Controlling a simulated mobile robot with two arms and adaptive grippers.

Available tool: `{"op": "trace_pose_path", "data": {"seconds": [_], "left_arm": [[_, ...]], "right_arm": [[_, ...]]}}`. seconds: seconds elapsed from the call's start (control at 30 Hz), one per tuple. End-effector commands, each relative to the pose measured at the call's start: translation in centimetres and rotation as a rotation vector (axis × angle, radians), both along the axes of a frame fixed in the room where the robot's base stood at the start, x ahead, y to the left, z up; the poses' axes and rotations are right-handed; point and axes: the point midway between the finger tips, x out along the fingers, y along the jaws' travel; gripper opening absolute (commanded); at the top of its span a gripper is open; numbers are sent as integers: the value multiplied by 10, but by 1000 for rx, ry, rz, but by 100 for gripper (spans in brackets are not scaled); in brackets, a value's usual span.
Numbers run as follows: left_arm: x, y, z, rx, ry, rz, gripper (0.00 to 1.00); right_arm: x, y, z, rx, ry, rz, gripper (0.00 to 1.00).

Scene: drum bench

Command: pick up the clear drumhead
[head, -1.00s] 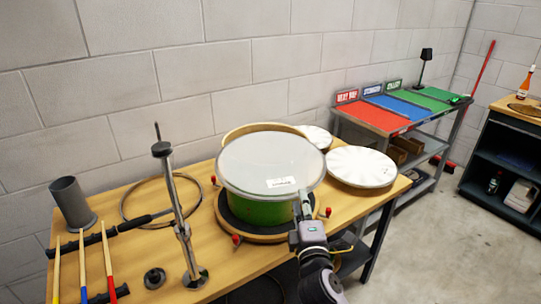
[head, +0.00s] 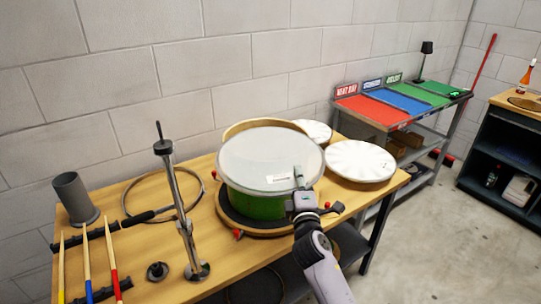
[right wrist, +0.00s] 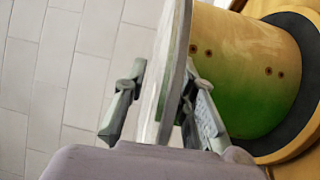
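The clear drumhead (head: 262,155) is a pale, see-through disc with a white label near its front edge. It sits over the green drum shell (head: 252,205) on the bench. My right gripper (head: 300,180) is at the drumhead's front right edge, with one finger showing above the disc. In the right wrist view, the drumhead (right wrist: 172,70) stands edge-on between the two fingers of the gripper (right wrist: 165,95). A gap shows between the left finger and the disc; the right finger is close to the other face, and contact there is unclear. My left gripper is not in view.
White heads (head: 360,162) lie to the right of the drum on the wooden bench (head: 215,258). A shelf with coloured mats (head: 400,105) stands beyond.

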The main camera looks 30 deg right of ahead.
Motion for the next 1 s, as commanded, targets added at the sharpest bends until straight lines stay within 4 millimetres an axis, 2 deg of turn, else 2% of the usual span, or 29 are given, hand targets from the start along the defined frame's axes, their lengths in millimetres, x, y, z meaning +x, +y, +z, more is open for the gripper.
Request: {"op": "trace_pose_path", "data": {"seconds": [0.33, 1.0], "left_arm": [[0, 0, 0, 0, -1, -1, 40], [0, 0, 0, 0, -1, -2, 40]], "right_arm": [[0, 0, 0, 0, 1, 0, 0], [0, 0, 0, -1, 4, 0, 0]]}}
